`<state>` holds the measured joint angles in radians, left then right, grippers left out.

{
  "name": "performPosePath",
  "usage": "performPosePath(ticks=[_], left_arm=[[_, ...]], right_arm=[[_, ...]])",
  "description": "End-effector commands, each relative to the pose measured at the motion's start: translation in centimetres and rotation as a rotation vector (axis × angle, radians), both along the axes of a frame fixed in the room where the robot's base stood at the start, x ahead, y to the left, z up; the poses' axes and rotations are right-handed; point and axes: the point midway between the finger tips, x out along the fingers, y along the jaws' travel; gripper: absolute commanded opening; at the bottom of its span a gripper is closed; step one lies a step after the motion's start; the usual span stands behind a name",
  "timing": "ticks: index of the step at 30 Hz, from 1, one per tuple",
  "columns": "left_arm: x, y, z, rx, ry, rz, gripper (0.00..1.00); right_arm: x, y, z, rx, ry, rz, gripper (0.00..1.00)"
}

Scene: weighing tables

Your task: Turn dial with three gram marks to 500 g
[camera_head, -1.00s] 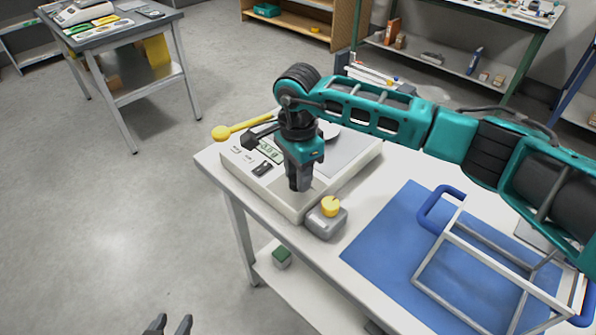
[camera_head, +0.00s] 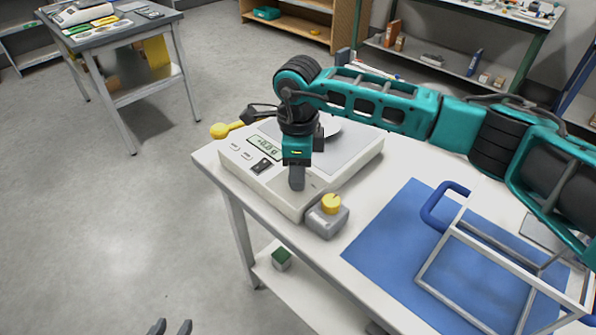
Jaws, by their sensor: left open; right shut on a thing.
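A white weighing scale (camera_head: 285,195) with a lit display stands on the white table. My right gripper (camera_head: 297,181) points down at the right part of the scale's front panel. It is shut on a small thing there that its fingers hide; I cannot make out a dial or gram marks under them. A grey box with a yellow knob (camera_head: 331,204) stands beside the scale's front right corner, apart from the gripper; no marks on it are readable. My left gripper (camera_head: 170,328) is open and empty at the bottom edge, over the floor; only its fingertips show.
A yellow-handled thing (camera_head: 220,130) sticks out behind the scale. A green-topped block (camera_head: 281,255) sits on the lower shelf.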

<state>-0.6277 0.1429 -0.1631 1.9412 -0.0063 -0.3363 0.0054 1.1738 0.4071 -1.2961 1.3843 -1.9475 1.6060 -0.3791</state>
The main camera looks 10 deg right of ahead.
Motion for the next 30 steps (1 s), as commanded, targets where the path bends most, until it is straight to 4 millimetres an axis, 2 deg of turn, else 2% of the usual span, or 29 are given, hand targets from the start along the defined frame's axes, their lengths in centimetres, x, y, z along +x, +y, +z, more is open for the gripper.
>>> performPosePath(ticks=[6,15,30], left_arm=[[0.15,0.01,-0.42,0.0,-0.003,0.001,0.43],[0.29,0.01,-0.61,0.0,-0.006,0.0,0.43],[0.26,0.02,-0.73,0.0,-0.005,0.0,0.43]], right_arm=[[-0.02,-0.03,-0.02,-0.001,-0.001,-0.181,0.05],[-0.05,0.0,0.05,-0.001,-0.001,-0.355,0.05],[-0.05,0.0,0.09,0.0,-0.001,-0.432,0.05]])
